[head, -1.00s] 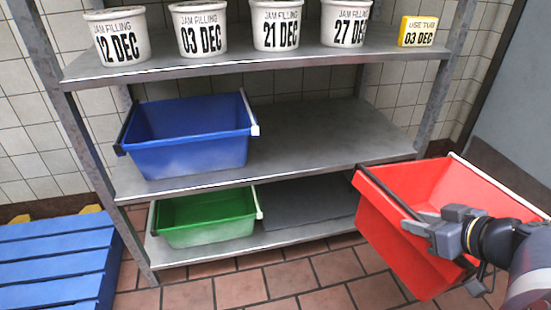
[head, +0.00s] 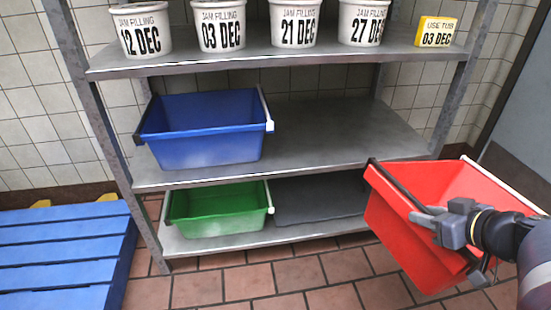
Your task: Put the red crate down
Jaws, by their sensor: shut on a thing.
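The red crate (head: 408,230) hangs tilted in the air at the right of the head view, in front of the shelf rack. My gripper (head: 437,222) is shut on the red crate at its near side, by the dark bar along the rim. The fingertips are partly hidden against the crate. The crate's underside is clear of the tiled floor, and it overlaps the right ends of the lower shelves in the picture.
A blue crate (head: 205,148) sits on the left of the middle shelf (head: 330,150); the right of that shelf is bare. A green crate (head: 218,222) is on the bottom shelf beside a dark grey mat (head: 318,200). Labelled tubs (head: 222,32) line the top shelf. A blue pallet (head: 60,255) lies left.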

